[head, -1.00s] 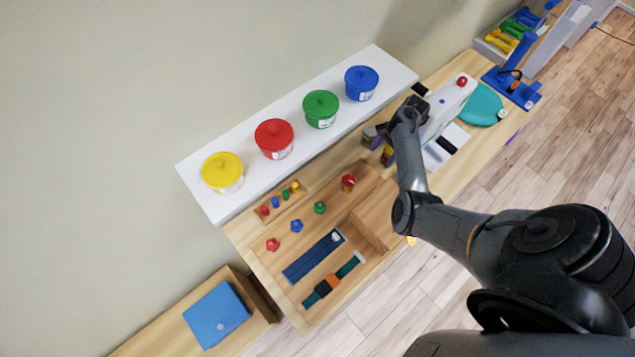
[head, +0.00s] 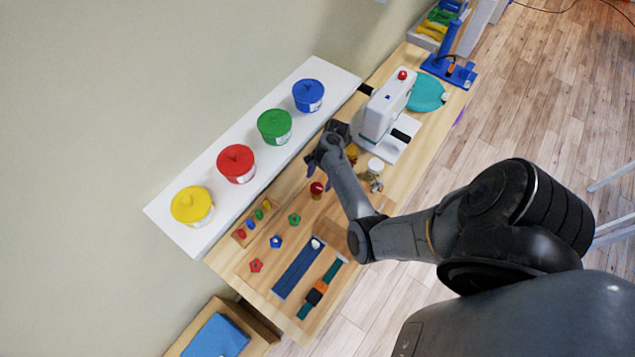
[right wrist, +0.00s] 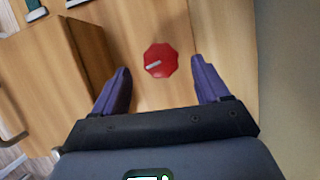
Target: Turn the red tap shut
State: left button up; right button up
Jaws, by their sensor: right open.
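The red tap (head: 316,189) stands on the wooden board, just below my right gripper (head: 319,176) in the head view. In the right wrist view the tap (right wrist: 160,61) is a red, many-sided knob with a short white bar slanting on its top. My right gripper (right wrist: 160,67) is open, with one purple finger to the left of the knob and one to the right. Gaps show on both sides, so neither finger touches it. How high the fingers are above it is hard to tell. My left gripper is not in view.
Red (head: 256,265), blue (head: 276,241) and green (head: 294,219) knobs sit on the board beside a blue strap (head: 298,268). A white shelf (head: 158,211) with lidded tubs runs behind. Small jars (head: 375,165) and a white machine (head: 384,108) stand to the right.

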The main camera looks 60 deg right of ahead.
aim_at(317, 187)
jog(key=x, duration=0.3)
jog(key=shift+f, duration=0.2)
jog(key=c, duration=1)
jog(key=shift+a+r+m+p, duration=0.1)
jog(key=shift+r+m+p, duration=0.15)
jog(key=shift+m+p, duration=0.3)
jog(key=shift+c, duration=0.2)
jog(key=shift+f+m+t, duration=0.15)
jog(key=shift+m+t, duration=0.25)
jog(key=shift+m, duration=0.15)
jog(key=shift+f, duration=0.1)
